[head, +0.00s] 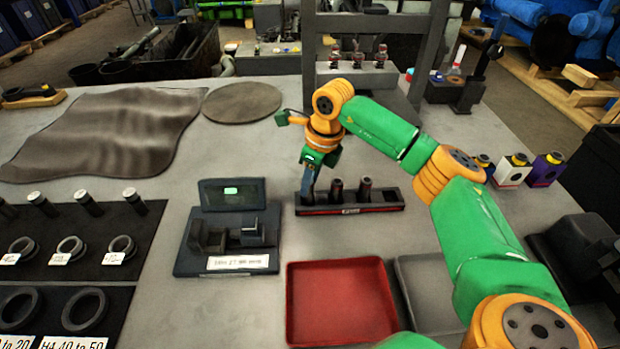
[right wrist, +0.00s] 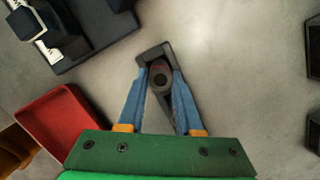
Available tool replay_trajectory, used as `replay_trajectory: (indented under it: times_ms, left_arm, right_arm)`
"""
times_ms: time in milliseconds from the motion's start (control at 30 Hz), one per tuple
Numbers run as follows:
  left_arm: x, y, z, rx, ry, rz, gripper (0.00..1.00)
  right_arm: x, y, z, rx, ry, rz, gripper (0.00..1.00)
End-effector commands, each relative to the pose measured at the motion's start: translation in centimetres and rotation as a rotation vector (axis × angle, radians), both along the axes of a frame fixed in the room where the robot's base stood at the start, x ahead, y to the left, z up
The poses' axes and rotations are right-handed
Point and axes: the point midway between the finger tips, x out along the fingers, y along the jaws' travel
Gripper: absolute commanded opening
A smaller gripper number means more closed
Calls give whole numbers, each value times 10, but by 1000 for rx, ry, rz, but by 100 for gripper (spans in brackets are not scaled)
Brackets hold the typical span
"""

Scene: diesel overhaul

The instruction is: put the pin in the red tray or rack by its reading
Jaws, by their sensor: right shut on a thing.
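My right gripper (head: 309,198) is above the left end of the black pin rack (head: 388,208). In the right wrist view its blue fingers (right wrist: 158,75) are shut on a dark round pin (right wrist: 160,80), seen end-on. Two other dark pins (head: 336,188) (head: 364,188) stand upright in the rack. The red tray (head: 338,303) is empty and lies in front of the rack; it also shows in the right wrist view (right wrist: 62,122). The gauge (head: 228,228) with a small green display (head: 231,190) stands left of the rack; its reading is too small to tell. My left gripper is out of view.
A grey tray (head: 428,290) lies right of the red tray, partly behind my right arm. Dark mats with rings and pins (head: 75,255) lie at the left. A grey upright frame (head: 308,60) stands behind the rack. The table between gauge and rack is clear.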

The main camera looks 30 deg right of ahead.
Motion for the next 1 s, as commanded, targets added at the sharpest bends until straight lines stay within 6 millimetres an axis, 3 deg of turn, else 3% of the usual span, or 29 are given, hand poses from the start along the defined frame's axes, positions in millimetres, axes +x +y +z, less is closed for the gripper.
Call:
replay_trajectory:
  times_ms: [767,800,900,1000]
  left_arm:
    - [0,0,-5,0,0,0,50]
    - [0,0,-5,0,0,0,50]
    - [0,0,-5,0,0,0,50]
    - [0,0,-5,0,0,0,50]
  right_arm:
    - [0,0,-8,1,-1,0,0]
    - [0,0,-8,1,-1,0,42]
    - [0,0,-8,1,-1,0,69]
    - [0,0,-8,1,-1,0,69]
